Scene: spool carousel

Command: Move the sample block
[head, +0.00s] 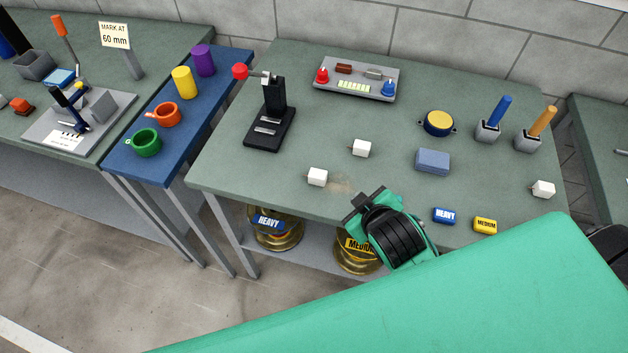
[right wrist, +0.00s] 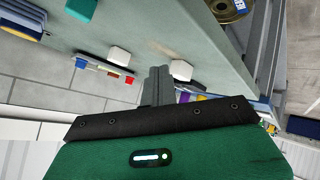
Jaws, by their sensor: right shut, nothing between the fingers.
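No block is labelled as the sample block. A white cube (head: 317,177) sits near the front edge of the middle green table (head: 235,165). A second white cube (head: 361,148) sits farther back to its right, and a third (head: 543,189) lies near the table's right end. Two white cubes (right wrist: 118,54) (right wrist: 181,70) also show in the right wrist view, beyond the fingers. My right gripper (head: 363,201) is at the table's front edge, right of the first cube, shut and empty. Its fingers (right wrist: 157,86) are together in the right wrist view. My left gripper is not in view.
A black stand (head: 270,122) and a control panel (head: 352,78) stand farther back. A blue-grey box (head: 432,161), a yellow-topped round item (head: 438,123), HEAVY (head: 444,216) and MEDIUM (head: 485,225) tags lie to the right. Spools (head: 275,229) sit below. The table's centre is fairly clear.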

